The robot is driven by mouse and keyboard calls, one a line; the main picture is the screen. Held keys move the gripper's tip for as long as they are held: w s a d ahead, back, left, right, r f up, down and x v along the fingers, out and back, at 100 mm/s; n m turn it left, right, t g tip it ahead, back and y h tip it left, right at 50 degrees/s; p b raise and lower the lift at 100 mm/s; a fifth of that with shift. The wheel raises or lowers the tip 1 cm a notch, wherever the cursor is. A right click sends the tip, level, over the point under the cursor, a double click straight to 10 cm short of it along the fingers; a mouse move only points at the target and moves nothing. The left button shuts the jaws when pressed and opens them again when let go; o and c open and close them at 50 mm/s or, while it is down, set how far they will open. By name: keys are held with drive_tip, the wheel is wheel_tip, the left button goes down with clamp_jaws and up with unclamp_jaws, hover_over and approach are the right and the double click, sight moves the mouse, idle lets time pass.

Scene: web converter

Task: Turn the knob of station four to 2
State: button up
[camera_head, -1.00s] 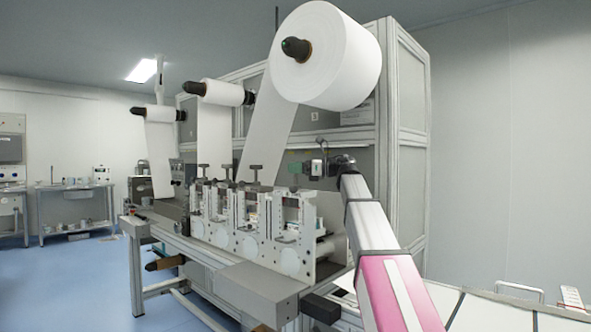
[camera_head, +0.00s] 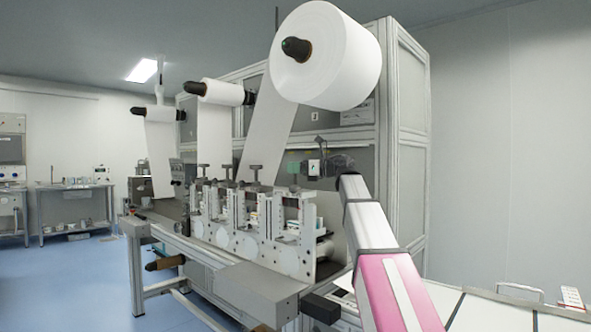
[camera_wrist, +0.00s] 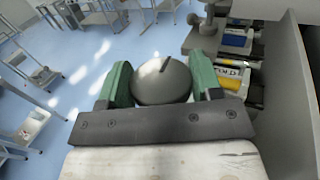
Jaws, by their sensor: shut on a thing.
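My gripper (camera_wrist: 165,85) has its two green fingers on either side of a round grey knob (camera_wrist: 152,82) in the wrist view and is shut on it. The knob has a short dark pointer line on its face, slanting up to the right. No number scale around it is visible, so its setting cannot be read. In the head view, my green fingers (camera_head: 293,167) are above the nearest station (camera_head: 298,215) of the row on the machine. The knob is not distinguishable there.
Further stations with dark top handles (camera_head: 256,168) stand to the left. A large white roll (camera_head: 340,60) hangs above, with its web running down behind the row. The grey machine cabinet (camera_head: 405,140) is close on the right. Blue floor (camera_head: 80,280) is open at left.

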drive_tip(key=m+t+h, duration=0.1)
drive_tip(key=m+t, duration=0.1)
drive_tip(key=m+t+h, duration=0.1)
drive_tip(key=t, duration=0.2)
drive_tip(key=shift+s+m+h, duration=0.15)
drive_tip(key=shift+m+h, duration=0.25)
drive_tip(key=shift+m+t+h, duration=1.3)
drive_tip(key=shift+t+h, duration=0.1)
drive_tip(key=shift+t, duration=0.2)
drive_tip(key=o, duration=0.9)
drive_tip(key=v, duration=1)
drive_tip(key=shift+s+d, duration=0.15)
drive_tip(key=shift+s, duration=0.1)
